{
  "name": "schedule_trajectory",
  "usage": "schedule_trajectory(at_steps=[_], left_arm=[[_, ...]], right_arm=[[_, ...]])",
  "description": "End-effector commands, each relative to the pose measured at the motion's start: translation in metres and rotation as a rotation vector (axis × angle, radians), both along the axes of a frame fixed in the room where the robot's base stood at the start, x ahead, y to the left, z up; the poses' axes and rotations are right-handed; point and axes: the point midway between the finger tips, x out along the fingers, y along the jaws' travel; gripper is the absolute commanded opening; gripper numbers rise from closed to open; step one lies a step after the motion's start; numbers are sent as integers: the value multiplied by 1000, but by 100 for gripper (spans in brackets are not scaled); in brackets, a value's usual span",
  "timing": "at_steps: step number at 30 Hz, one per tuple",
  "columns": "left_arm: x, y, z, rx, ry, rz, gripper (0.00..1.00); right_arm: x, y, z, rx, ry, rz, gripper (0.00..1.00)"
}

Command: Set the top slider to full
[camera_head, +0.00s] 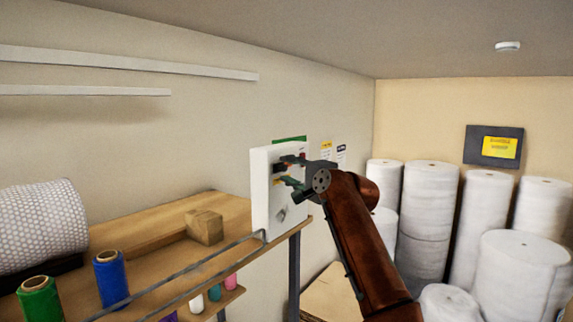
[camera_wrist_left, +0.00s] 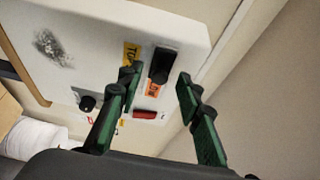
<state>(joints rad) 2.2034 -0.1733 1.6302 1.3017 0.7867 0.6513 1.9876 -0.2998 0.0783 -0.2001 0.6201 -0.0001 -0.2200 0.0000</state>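A white control panel (camera_head: 262,200) stands at the end of the wooden shelf, and its face fills the upper left of the left wrist view (camera_wrist_left: 100,40). A black slider handle (camera_wrist_left: 161,66) sits on it beside a yellow label reading "TOP" (camera_wrist_left: 130,54). My left gripper (camera_head: 291,172) is at the panel face. In the left wrist view its green-padded fingers (camera_wrist_left: 157,79) are open, one on each side of the black handle in the picture. I cannot tell whether they touch it. A red control (camera_wrist_left: 145,113) and a round black knob (camera_wrist_left: 87,103) lie lower. My right gripper is not in view.
The shelf (camera_head: 140,232) holds a small cardboard block (camera_head: 204,227), a bubble-wrap roll (camera_head: 40,222) and blue (camera_head: 111,278) and green spools (camera_head: 39,299). A metal rail (camera_head: 185,272) runs along its front. Tall white rolls (camera_head: 428,210) stand at right.

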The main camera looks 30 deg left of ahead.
Motion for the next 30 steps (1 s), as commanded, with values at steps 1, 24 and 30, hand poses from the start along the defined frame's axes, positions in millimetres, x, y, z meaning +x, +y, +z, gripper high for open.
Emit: schedule_trajectory(at_steps=[1, 24, 30], left_arm=[[2, 3, 1, 0, 1, -1, 33], [5, 8, -1, 1, 2, 0, 5], [5, 8, -1, 1, 2, 0, 0]], right_arm=[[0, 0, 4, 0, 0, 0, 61], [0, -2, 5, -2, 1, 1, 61], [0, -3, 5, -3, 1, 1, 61]])
